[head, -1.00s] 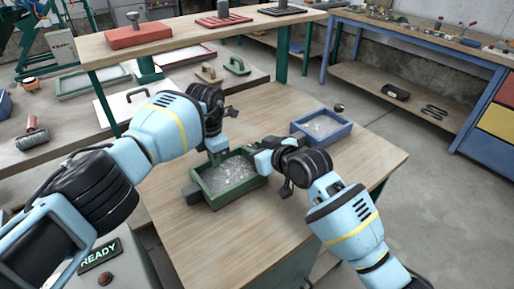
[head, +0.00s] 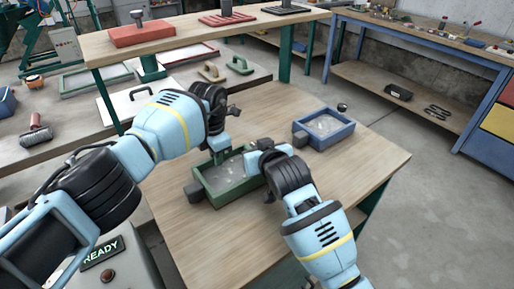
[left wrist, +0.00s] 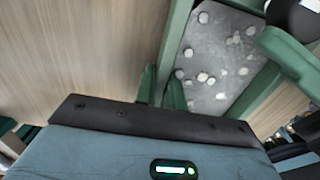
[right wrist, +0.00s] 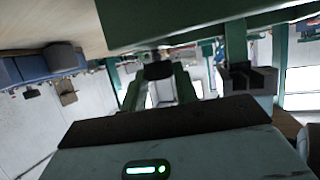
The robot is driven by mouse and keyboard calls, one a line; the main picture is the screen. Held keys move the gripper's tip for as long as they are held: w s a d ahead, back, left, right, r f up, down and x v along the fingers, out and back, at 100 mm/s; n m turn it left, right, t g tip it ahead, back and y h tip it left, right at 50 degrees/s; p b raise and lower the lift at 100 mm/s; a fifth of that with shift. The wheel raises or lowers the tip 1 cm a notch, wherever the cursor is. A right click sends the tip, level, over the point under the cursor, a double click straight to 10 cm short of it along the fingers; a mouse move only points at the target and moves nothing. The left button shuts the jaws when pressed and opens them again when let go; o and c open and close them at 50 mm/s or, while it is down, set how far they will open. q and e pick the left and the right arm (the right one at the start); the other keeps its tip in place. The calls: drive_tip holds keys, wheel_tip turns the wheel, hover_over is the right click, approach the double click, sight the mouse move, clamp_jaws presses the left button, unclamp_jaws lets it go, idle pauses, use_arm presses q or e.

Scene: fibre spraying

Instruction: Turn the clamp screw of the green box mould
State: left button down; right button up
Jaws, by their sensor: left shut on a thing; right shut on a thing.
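The green box mould (head: 207,188) stands on the wooden table, with pale lumpy fill on its grey floor. A dark block (head: 193,192) sits at its left end. My left gripper (head: 220,157) is at the mould's far wall; in the left wrist view its fingers (left wrist: 160,88) are closed on the green wall (left wrist: 178,45). My right gripper (head: 254,157) is at the right end of the mould. In the right wrist view its fingers (right wrist: 158,88) are shut around the dark round knob (right wrist: 158,70) of the clamp screw. The screw's shaft is hidden.
A blue box mould (head: 328,138) with a dark ball knob (head: 342,107) stands behind, to the right. The near part of the wooden table (head: 220,240) is clear. A raised shelf (head: 200,36) with red tools runs along the back.

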use_arm(q)
drive_tip(key=shift+d, duration=0.1)
use_arm(e)
drive_tip(key=shift+f, duration=0.1)
drive_tip(key=o, duration=1)
drive_tip(key=v, duration=1.2)
use_arm(q)
drive_tip(key=c, duration=1.4)
unclamp_jaws()
drive_tip(key=shift+r, duration=0.15)
wheel_tip(320, 180, up, 12)
